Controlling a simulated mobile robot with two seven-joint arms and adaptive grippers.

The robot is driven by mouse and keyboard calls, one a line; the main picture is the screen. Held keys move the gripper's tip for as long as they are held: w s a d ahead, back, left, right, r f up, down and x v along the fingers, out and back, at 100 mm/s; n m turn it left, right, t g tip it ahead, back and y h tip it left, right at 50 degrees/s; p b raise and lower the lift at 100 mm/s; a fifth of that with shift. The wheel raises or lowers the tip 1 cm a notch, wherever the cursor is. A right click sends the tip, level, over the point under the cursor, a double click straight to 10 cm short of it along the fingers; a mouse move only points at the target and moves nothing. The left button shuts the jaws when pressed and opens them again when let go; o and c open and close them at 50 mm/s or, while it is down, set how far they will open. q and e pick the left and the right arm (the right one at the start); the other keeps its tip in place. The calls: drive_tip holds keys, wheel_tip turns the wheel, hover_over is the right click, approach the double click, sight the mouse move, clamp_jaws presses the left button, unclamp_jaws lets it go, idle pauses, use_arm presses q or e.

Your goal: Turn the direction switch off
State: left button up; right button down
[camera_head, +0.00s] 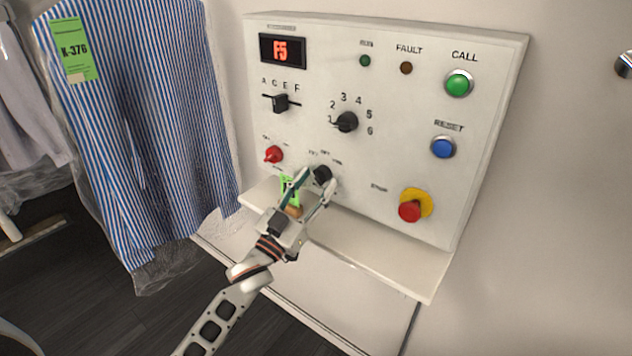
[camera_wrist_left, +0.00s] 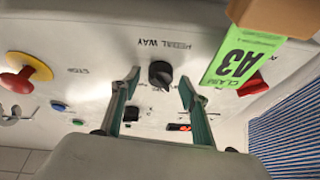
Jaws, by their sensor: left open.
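A black rotary knob (camera_head: 322,174) with small labels above it sits low on the white control panel (camera_head: 390,150); I take it as the direction switch. Its labels are too small to read, and I cannot tell which one it points at. My left gripper (camera_head: 315,185) is open in front of it. In the left wrist view the knob (camera_wrist_left: 160,73) shows between the two spread fingertips (camera_wrist_left: 159,84), with a gap on each side. Part of the knob's surroundings is hidden by the fingers in the head view. My right gripper is out of view.
A green claim tag (camera_wrist_left: 240,55) marked A3 with a wooden block (camera_wrist_left: 278,15) is close beside the gripper. A red switch (camera_head: 274,154), a numbered black dial (camera_head: 347,122) and a red stop button (camera_head: 410,211) are nearby. A ledge (camera_head: 395,255) juts out below.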

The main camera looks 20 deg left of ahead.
use_arm(q)
drive_tip(key=shift+w+d+r, duration=0.1)
drive_tip(key=shift+w, duration=0.15)
drive_tip(key=c, duration=1.1)
drive_tip(key=shift+m, duration=0.5)
drive_tip(key=m+g+h, duration=0.1)
drive_tip(key=m+h, duration=0.1)
drive_tip(key=m, duration=0.2)
drive_tip(key=shift+a, duration=0.2)
drive_tip(key=shift+w+a+m+g+h+p, duration=0.15)
drive_tip(key=shift+m+g+h, duration=0.25)
drive_tip(key=shift+m, duration=0.65)
drive_tip(key=shift+s+d+m+g+h+p, duration=0.15)
drive_tip(key=shift+m+g+h, duration=0.3)
drive_tip(key=shift+m, duration=0.55)
drive_tip(key=shift+w+a+m+g+h+p, duration=0.2)
drive_tip(key=shift+m+h, duration=0.35)
drive_tip(key=shift+m, duration=0.5)
drive_tip(key=shift+s+d, duration=0.1)
